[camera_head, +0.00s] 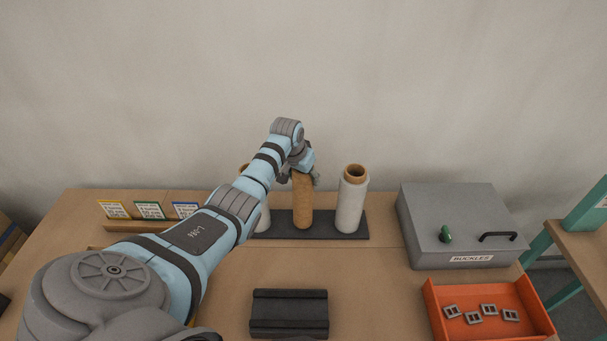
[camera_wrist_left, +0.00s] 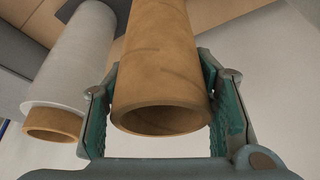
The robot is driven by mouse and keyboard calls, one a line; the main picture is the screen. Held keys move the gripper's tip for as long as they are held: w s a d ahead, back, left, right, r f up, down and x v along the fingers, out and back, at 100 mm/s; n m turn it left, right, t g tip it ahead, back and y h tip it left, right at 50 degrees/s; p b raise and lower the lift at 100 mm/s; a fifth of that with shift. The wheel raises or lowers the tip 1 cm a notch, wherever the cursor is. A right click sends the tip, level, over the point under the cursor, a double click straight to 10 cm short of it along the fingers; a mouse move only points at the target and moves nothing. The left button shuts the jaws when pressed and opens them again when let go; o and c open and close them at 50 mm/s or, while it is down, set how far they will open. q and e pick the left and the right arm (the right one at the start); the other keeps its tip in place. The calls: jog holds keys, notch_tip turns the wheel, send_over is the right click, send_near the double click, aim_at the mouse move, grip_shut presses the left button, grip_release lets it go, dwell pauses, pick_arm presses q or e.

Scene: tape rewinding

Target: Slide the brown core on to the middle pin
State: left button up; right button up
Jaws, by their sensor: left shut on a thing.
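The brown core (camera_head: 303,205) is an empty cardboard tube. It stands upright over the middle of the dark pin base (camera_head: 333,236), between two white rolls. My left gripper (camera_head: 303,177) is shut on its upper end. In the left wrist view the core (camera_wrist_left: 158,70) sits between the two green-padded fingers of the left gripper (camera_wrist_left: 165,115). The middle pin is hidden by the core, and I cannot tell whether the core's lower end rests on the base. My right gripper is not in view.
A white roll (camera_head: 350,205) on a brown core stands to the right; another is partly behind my left arm. A grey box (camera_head: 455,215) marked BUCKLES, an orange tray (camera_head: 440,318) of buckles, a black block (camera_head: 289,314) and small cards (camera_head: 150,210) are on the table.

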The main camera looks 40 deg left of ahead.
pick_arm(q)
jog(key=shift+f, duration=0.3)
jog(key=o, duration=1.6)
jog(key=shift+o, duration=0.2)
jog(key=o, duration=0.4)
notch_tip(320, 180, up, 8)
jog(key=p, duration=0.1)
jog(key=shift+p, duration=0.35)
